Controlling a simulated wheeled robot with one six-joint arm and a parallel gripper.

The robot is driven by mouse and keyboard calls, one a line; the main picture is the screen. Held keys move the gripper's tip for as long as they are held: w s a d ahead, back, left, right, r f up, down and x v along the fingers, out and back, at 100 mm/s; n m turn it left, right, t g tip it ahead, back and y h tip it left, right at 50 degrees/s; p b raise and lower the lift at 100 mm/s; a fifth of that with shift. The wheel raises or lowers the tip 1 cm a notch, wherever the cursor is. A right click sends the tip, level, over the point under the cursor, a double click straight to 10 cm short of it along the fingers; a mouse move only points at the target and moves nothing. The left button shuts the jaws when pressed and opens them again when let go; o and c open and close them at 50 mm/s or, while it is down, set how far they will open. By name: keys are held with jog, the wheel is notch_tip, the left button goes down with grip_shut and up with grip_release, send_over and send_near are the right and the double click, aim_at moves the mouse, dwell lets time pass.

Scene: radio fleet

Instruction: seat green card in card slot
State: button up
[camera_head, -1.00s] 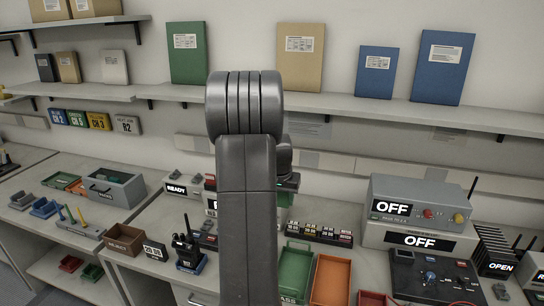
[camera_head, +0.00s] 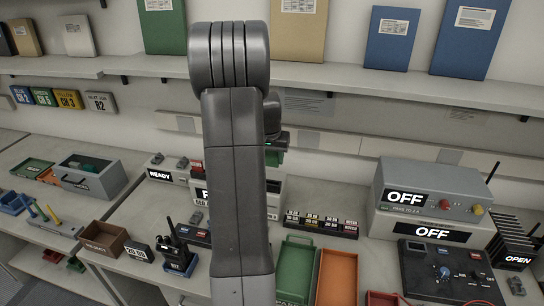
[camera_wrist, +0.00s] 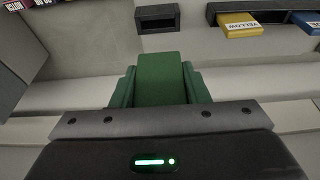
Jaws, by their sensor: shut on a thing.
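The green card (camera_wrist: 160,68) is upright in the middle of the wrist view, held between the jaws of my gripper (camera_wrist: 160,88). My gripper is shut on it. A dark box with a narrow opening (camera_wrist: 157,18) shows beyond the card at the top and looks like a card slot; the card is apart from it. In the head view my own arm hides most of the gripper. Only a small green patch of the card (camera_head: 273,158) shows beside the arm.
In the wrist view, a yellow card (camera_wrist: 240,27) sits in a dark holder at the upper right. In the head view, a green tray (camera_head: 294,268) and an orange tray (camera_head: 332,276) lie on the bench. A grey unit marked OFF (camera_head: 433,181) stands at the right.

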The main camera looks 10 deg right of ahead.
jog(key=shift+f, duration=0.1)
jog(key=shift+f+b, duration=2.25)
jog(key=shift+f, duration=0.55)
jog(key=shift+f+b, duration=1)
jog(key=shift+b, duration=0.05)
jog(key=o, duration=1.1)
jog(key=shift+r, duration=0.1)
jog(key=b+v, duration=0.1)
jog(key=v, duration=1.2)
jog(key=shift+s+a+r, duration=0.1)
jog(key=shift+s+r, duration=0.05)
jog(key=shift+r, duration=0.15)
jog(key=p+x, duration=0.1)
jog(key=x, duration=1.3)
jog(key=shift+r, duration=0.1)
jog(key=shift+r+p, duration=0.35)
jog(key=shift+r, duration=0.05)
